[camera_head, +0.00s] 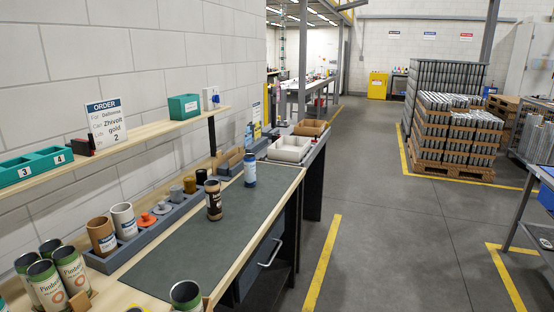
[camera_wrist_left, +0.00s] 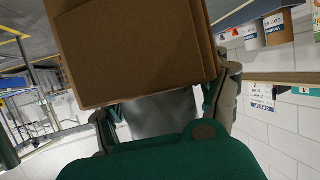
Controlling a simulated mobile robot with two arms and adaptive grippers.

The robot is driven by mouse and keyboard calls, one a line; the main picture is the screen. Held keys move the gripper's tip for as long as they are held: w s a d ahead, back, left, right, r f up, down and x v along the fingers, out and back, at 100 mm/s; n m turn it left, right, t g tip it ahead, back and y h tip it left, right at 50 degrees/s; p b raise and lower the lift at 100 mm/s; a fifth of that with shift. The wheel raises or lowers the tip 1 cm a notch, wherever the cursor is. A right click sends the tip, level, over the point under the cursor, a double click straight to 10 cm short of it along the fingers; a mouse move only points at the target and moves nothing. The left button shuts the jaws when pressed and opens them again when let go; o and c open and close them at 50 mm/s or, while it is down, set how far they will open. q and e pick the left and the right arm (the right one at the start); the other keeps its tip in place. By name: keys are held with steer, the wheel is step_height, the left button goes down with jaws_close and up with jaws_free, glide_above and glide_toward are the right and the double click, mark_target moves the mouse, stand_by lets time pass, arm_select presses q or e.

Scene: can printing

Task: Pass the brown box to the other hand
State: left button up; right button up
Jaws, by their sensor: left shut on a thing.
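The brown box (camera_wrist_left: 135,45) fills the upper middle of the left wrist view. It is a plain cardboard-coloured block with a flat face towards the camera. My left gripper (camera_wrist_left: 168,96) is shut on it, with one grey finger at each side of its near end. The far end of the box is cut off by the picture's top edge. In the head view neither of my grippers shows, and the held box does not show there. My right gripper is in neither view.
The workbench has a dark mat (camera_head: 205,237), with a brown can (camera_head: 213,200) and a blue can (camera_head: 250,170) on it. Several green-labelled cans (camera_head: 72,270) crowd the near left. A grey rack (camera_head: 152,228) and a shelf (camera_head: 130,140) line the wall. Mid-mat is clear.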

arm_select(q)
steer(key=shift+s+a+r, duration=0.1)
steer(key=shift+s+a, duration=0.15)
steer(key=shift+a, duration=0.05)
steer(key=d+m+g+h, duration=0.2)
steer(key=d+m+h, duration=0.2)
steer(key=d, duration=0.1)
steer(key=d+r+m+g+h, duration=0.1)
steer(key=d+m+g+h, duration=0.2)
steer(key=d, duration=0.3)
steer(key=d+r+m+g+h, duration=0.1)
steer(key=d+m+g+h, duration=0.1)
steer(key=d+m+h, duration=0.3)
steer(key=shift+d+m+g, duration=0.3)
steer(key=shift+d, duration=0.2)
step_height(320, 180, up, 10)
steer(key=w+d+n+t+y, duration=0.2)
steer(key=n+t+y, duration=0.6)
steer(key=n+y, duration=0.35)
steer(key=s+a+f+m+g+h, duration=0.1)
steer(key=f+m+g+h, duration=0.2)
steer(key=m+g+h, duration=0.1)
steer(key=s+a+f+m+g+h, duration=0.1)
steer(key=a+f+m+g+h, duration=0.1)
steer(key=m, duration=0.5)
steer(key=s+a+f+m+g+h, duration=0.1)
steer(key=a+f+m+g+h, duration=0.1)
steer(key=f+m+g+h, duration=0.3)
steer(key=shift+g+h, duration=0.95)
steer(key=shift+g, duration=0.35)
